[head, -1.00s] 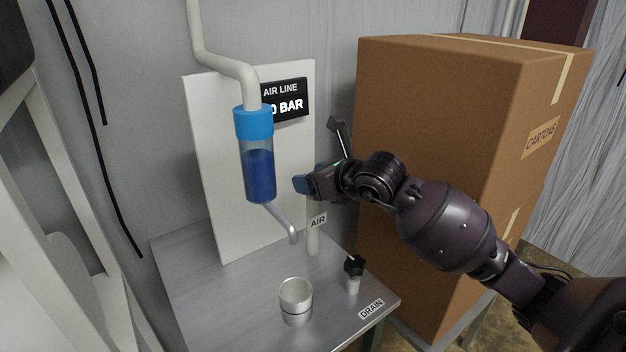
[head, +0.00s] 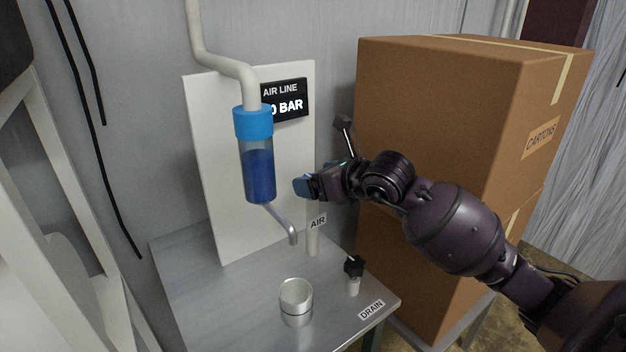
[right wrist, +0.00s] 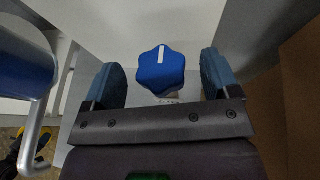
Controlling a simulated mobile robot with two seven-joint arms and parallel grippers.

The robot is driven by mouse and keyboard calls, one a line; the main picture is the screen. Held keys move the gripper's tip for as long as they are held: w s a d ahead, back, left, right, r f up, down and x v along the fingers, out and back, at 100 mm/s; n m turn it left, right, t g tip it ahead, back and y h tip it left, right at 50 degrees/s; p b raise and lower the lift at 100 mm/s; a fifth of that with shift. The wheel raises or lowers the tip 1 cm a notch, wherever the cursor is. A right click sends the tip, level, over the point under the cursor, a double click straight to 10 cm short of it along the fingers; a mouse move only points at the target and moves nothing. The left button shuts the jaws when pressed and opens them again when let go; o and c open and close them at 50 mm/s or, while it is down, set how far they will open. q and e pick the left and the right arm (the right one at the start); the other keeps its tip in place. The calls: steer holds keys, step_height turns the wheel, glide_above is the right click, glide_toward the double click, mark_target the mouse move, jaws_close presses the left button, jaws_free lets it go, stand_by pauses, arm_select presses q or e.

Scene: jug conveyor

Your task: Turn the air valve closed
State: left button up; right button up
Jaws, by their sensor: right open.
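The air valve is a blue lobed knob (right wrist: 161,72) with a white line, seen in the right wrist view. The line runs nearly up and down in that picture. My right gripper (right wrist: 161,84) is open, with one blue-padded finger on each side of the knob and a visible gap at both sides. In the head view my right gripper (head: 305,187) is above the post labelled AIR (head: 317,221) and hides the knob. My left gripper is not in view.
A filter bowl (head: 258,175) with blue liquid hangs left of my gripper, its bent drain tube below. A metal cup (head: 296,302) and a black drain knob (head: 354,266) stand on the metal table (head: 215,290). Brown cartons (head: 430,110) stand close on the right. A partly covered display (head: 290,102) reads 0 BAR.

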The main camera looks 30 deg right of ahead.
steer(key=b+v, duration=0.1)
steer(key=v, duration=0.8)
steer(key=shift+s, duration=0.15)
